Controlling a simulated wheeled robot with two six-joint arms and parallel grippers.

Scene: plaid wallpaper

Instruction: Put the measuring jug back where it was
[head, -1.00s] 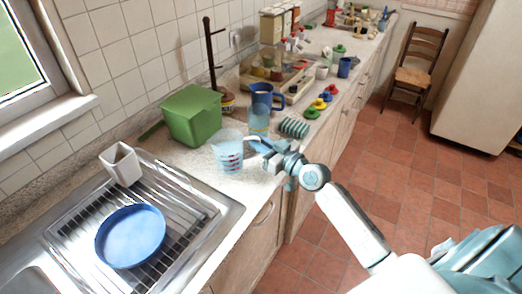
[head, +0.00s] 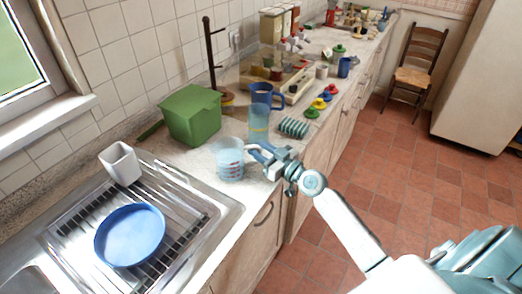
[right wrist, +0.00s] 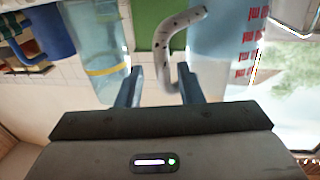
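The measuring jug (head: 230,160), clear and pale blue with red markings, stands upright on the counter, right of the drying rack. My right gripper (head: 256,151) is just to its right, at the handle side. In the right wrist view, the jug (right wrist: 223,45) fills the upper right, and its pale speckled handle (right wrist: 164,48) comes down in front of the fingers. The two fingers of my right gripper (right wrist: 160,88) are apart, with the handle's lower part in line with the gap and close to the right-hand finger. Contact is unclear. My left gripper is out of view.
A clear tumbler with a yellow band (head: 258,125) and a blue mug (head: 267,95) stand close behind my gripper. A green box (head: 192,115) is behind the jug. A ribbed green item (head: 294,127) lies right of the tumbler.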

